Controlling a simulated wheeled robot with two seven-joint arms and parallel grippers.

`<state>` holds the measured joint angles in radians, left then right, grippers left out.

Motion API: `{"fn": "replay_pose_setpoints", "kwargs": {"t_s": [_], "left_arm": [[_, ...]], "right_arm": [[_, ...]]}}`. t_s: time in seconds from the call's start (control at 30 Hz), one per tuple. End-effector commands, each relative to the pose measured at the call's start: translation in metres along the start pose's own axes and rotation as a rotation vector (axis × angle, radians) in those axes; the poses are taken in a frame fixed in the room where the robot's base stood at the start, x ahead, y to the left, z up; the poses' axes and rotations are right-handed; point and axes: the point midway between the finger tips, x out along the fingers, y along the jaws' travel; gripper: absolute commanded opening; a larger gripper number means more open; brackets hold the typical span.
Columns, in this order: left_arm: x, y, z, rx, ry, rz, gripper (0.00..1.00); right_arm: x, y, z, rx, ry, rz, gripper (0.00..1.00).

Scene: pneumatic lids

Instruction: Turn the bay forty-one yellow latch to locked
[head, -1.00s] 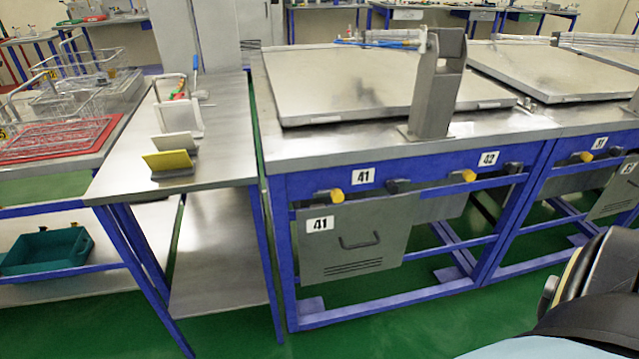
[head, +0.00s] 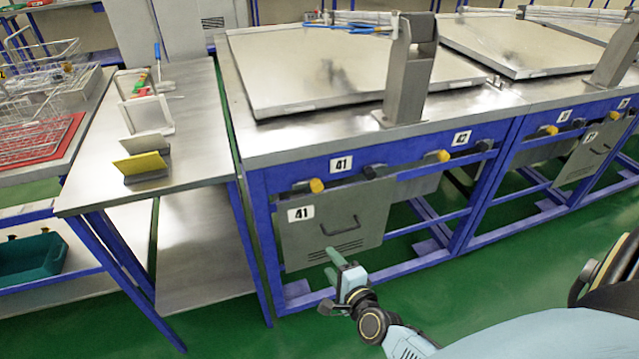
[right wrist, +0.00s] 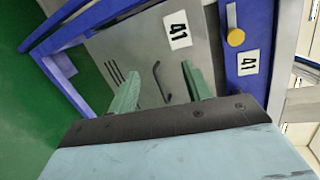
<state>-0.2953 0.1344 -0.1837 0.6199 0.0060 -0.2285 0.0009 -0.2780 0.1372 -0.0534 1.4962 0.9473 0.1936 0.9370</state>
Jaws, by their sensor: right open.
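The yellow latch (head: 316,185) of bay forty-one sits on the blue front rail, above the grey panel (head: 300,239) labelled 41. In the right wrist view the yellow latch (right wrist: 236,37) is right of the panel label, apart from my fingers. Whether it is locked I cannot tell. My right gripper (head: 333,267) is open and empty, in front of the panel's lower part and below the latch. Its green fingers (right wrist: 162,76) show in the wrist view on either side of the panel's dark handle (right wrist: 160,82), with no visible contact. My left gripper is not in view.
A dark latch (head: 376,170) sits right of the yellow one. Bay 42 has its own yellow latch (head: 442,156). A steel side table (head: 195,130) stands left of the bay. The green floor (head: 240,335) in front is clear.

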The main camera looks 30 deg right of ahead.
Motion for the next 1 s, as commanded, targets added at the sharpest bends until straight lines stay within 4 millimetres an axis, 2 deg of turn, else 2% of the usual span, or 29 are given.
{"fn": "replay_pose_setpoints", "kwargs": {"t_s": [0.03,0.1,0.23,0.43,0.8,1.0], "left_arm": [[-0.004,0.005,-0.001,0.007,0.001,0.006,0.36],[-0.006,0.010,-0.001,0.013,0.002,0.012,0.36],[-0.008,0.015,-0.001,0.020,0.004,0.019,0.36],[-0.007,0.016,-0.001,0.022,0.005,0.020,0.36],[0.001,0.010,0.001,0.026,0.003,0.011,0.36],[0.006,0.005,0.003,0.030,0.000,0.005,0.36]], "right_arm": [[0.002,-0.037,0.000,0.138,0.018,-0.081,0.49],[0.002,-0.072,-0.003,0.294,0.034,-0.163,0.49],[0.002,-0.106,-0.006,0.461,0.041,-0.246,0.49],[0.019,-0.118,-0.009,0.501,0.042,-0.267,0.49],[0.091,-0.134,-0.017,0.496,0.041,-0.265,0.49],[0.119,-0.140,-0.019,0.495,0.040,-0.262,0.49]]}}
